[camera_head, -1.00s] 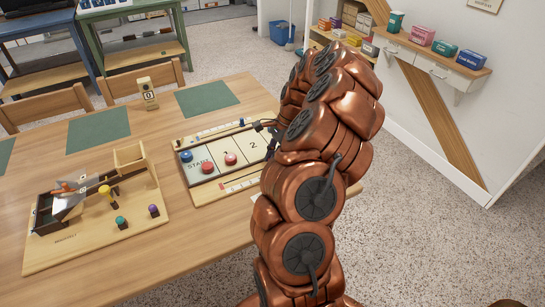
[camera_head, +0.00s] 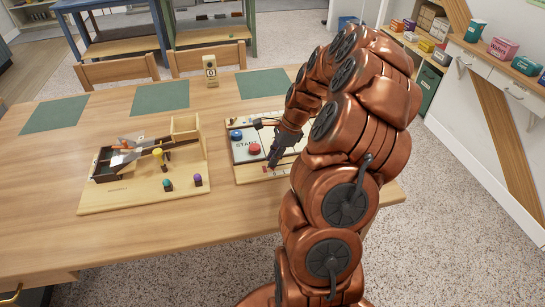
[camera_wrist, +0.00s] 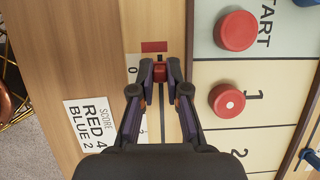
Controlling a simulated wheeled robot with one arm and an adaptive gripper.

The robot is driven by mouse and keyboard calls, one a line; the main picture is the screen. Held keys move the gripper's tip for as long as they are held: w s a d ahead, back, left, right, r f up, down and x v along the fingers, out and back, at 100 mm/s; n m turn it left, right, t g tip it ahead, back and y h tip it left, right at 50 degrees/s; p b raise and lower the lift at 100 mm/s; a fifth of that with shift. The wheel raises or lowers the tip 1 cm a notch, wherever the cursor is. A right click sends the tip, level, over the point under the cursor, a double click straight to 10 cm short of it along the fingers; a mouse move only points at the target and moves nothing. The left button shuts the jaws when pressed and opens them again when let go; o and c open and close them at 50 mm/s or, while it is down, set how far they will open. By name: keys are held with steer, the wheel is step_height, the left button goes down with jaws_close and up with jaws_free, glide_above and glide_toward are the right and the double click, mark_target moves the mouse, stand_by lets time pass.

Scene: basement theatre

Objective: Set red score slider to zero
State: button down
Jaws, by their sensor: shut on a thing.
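The red score slider (camera_wrist: 160,73) is a small red block on the pale score strip (camera_wrist: 133,88) along the game board's edge. In the wrist view it sits level with the printed 0, just below a red rectangle mark (camera_wrist: 154,46). My gripper (camera_wrist: 160,75) is shut on it, one fingertip on each side. The strip's middle is partly hidden by my fingers. In the head view my gripper (camera_head: 273,161) is over the near edge of the game board (camera_head: 240,171). The slider is too small to make out there.
A card (camera_wrist: 92,122) reads SCORE RED 4 BLUE 2. Red pucks (camera_wrist: 236,31) (camera_wrist: 227,100) lie on the board beside my gripper. A wooden catapult toy (camera_head: 140,195) stands at left on the table. A 0 counter block (camera_head: 210,70) stands at the back.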

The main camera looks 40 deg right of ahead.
steer(key=shift+w+a, duration=0.1)
steer(key=shift+a, duration=0.15)
steer(key=c, duration=1.3)
jaws_free()
steer(key=shift+w+a, duration=0.1)
steer(key=shift+c, duration=0.2)
steer(key=shift+o, duration=0.9)
steer(key=shift+d, duration=0.2)
steer(key=v, duration=1.2)
